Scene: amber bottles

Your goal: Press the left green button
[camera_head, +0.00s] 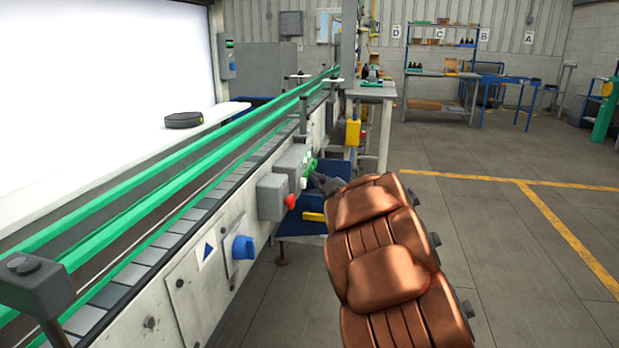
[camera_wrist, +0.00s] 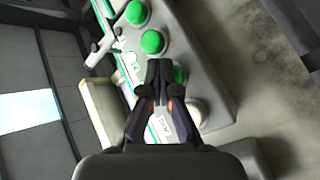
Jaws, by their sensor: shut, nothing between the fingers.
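A grey control box (camera_head: 292,160) on the side of the conveyor carries green buttons (camera_head: 312,164). In the wrist view the panel shows one green button (camera_wrist: 137,12) at the top, another green button (camera_wrist: 153,41) below it, and a third green button (camera_wrist: 180,75) partly hidden behind my fingers. A whitish round button (camera_wrist: 197,111) sits lower on the panel. My gripper (camera_head: 316,178) is shut and empty, close in front of the box. In the wrist view its fingertips (camera_wrist: 160,66) overlap the panel just below the second green button. I cannot tell whether they touch a button.
A second grey box (camera_head: 271,197) with a red button (camera_head: 290,201) is nearer along the conveyor. Green rails (camera_head: 150,193) run above the belt. A yellow box (camera_head: 353,132) stands beyond. The floor at right is clear.

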